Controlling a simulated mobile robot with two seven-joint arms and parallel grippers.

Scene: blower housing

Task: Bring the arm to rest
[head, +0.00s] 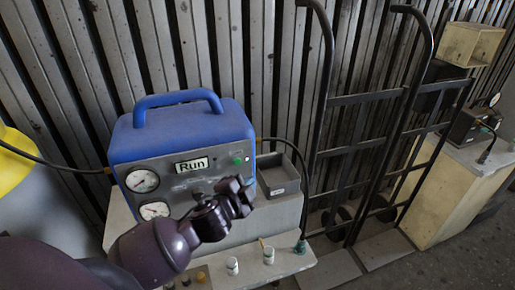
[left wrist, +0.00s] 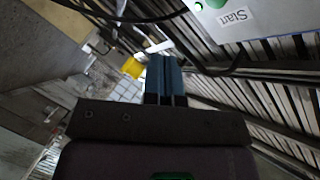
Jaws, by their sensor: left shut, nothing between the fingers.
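My left gripper (head: 243,192) is in front of the lower right part of the blue and grey machine (head: 180,135) in the head view. Its fingers are together and hold nothing. In the left wrist view the closed fingers (left wrist: 165,78) point up the picture, and a panel with a green button and a "Start" label (left wrist: 236,17) shows at the top. The machine's "Run" label (head: 191,166) and green button (head: 238,160) are visible. I cannot tell whether the gripper touches the machine. My right gripper is in neither view.
A grey open bin (head: 280,187) sits beside the machine. A bench front with knobs (head: 268,256) lies below. A black hand truck (head: 372,98) stands to the right, then a cream cabinet (head: 442,205). A yellow object (head: 12,160) is at the left edge. A slatted wall closes the back.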

